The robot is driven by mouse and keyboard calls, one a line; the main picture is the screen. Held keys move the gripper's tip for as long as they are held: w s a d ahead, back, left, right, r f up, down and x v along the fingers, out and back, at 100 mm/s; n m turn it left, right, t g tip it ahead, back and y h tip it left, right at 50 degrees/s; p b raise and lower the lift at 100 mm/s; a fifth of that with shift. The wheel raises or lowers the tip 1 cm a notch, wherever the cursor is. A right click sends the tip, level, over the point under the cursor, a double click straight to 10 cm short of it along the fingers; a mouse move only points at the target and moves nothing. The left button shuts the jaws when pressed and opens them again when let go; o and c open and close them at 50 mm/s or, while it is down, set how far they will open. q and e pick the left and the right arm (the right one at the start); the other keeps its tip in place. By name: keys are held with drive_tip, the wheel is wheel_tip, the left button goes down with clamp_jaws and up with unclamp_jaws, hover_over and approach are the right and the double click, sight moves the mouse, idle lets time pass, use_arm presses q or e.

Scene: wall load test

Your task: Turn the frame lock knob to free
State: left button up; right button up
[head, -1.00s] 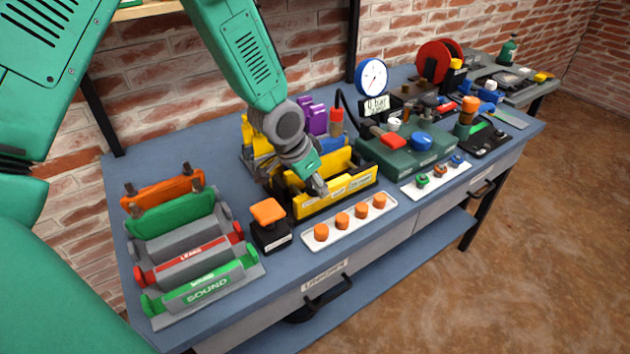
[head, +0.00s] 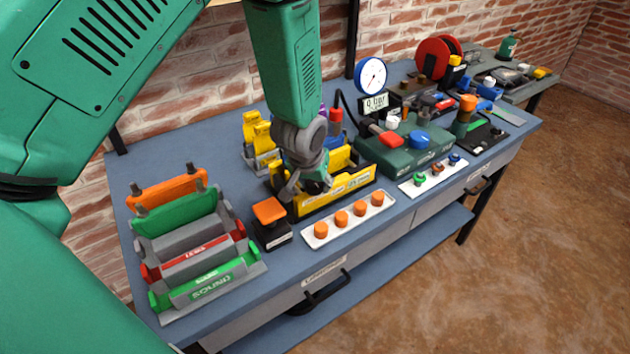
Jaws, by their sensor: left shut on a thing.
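The yellow and black test frame (head: 345,186) stands near the middle of the bench, with writing on its front wall. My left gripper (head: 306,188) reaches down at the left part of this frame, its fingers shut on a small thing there. That thing is hidden by the fingers and wrist; from its place at the frame I take it for the frame lock knob, but its pointer and any lock marking cannot be read. My right gripper is not in view.
An orange-topped black block (head: 270,222) and a white strip with several orange caps (head: 349,221) lie close in front. The red and green racks (head: 200,262) stand left. A green gauge unit (head: 405,146) stands right. The bench's front edge is near.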

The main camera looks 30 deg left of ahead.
use_arm(q)
drive_tip(key=shift+w+r, duration=0.15)
drive_tip(key=shift+w, duration=0.15)
drive_tip(key=o, duration=1.1)
drive_tip(key=shift+o, duration=0.2)
drive_tip(key=shift+s, duration=0.15)
drive_tip(key=v, duration=1.1)
drive_tip(key=shift+r, duration=0.25)
drive_tip(key=shift+s, duration=0.15)
